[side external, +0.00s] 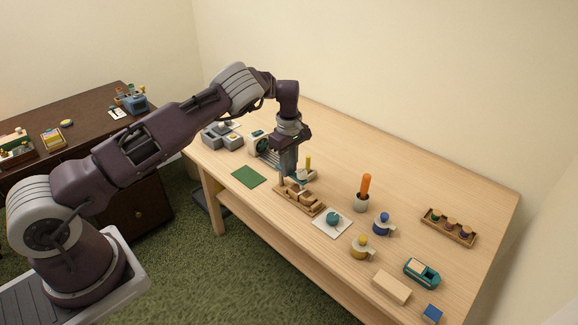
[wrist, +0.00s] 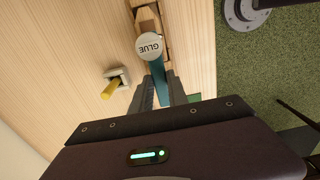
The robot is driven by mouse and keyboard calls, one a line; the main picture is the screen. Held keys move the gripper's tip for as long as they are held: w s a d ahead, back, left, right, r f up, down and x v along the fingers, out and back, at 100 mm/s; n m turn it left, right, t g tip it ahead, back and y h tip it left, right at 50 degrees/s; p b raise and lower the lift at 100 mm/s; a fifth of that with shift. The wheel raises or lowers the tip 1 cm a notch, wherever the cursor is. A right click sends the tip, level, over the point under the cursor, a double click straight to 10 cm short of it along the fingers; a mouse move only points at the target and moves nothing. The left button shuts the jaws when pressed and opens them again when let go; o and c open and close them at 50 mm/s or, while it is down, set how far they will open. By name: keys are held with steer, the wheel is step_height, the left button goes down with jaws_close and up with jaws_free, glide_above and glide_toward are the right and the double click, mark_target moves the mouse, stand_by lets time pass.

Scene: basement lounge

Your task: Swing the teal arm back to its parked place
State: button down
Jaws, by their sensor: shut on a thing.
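The teal arm (wrist: 159,70) shows in the wrist view as a narrow bar running from a round pale disc marked GLUE (wrist: 149,46) back between my fingers. My gripper (wrist: 161,84) is shut on it, with one finger on each side. In the side view my gripper (side external: 288,172) points down over the left part of the table, close to a wooden tray of blocks (side external: 315,210). The teal arm is hard to tell from my fingers there. The disc lies over part of the tray (wrist: 136,4) in the wrist view. Its parked place cannot be made out.
A yellow peg on a small base (side external: 308,163) stands close beside my gripper. A green mat (side external: 248,177), a round-faced machine (side external: 262,145) and grey boxes (side external: 221,136) lie left. A white tile with a teal ball (side external: 332,222) and several cups lie right. The table's back is mostly clear.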

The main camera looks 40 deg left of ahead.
steer(key=shift+s+a+m, duration=0.55)
steer(key=shift+m, duration=2.4)
steer(key=shift+s+a+m, duration=0.5)
steer(key=shift+a+m, duration=0.1)
steer(key=shift+m, duration=2.3)
steer(key=shift+s+a+m, duration=0.55)
steer(key=shift+m, duration=2.4)
steer(key=c, duration=1.3)
jaws_free()
steer(key=shift+r, duration=0.1)
step_height(320, 180, up, 7)
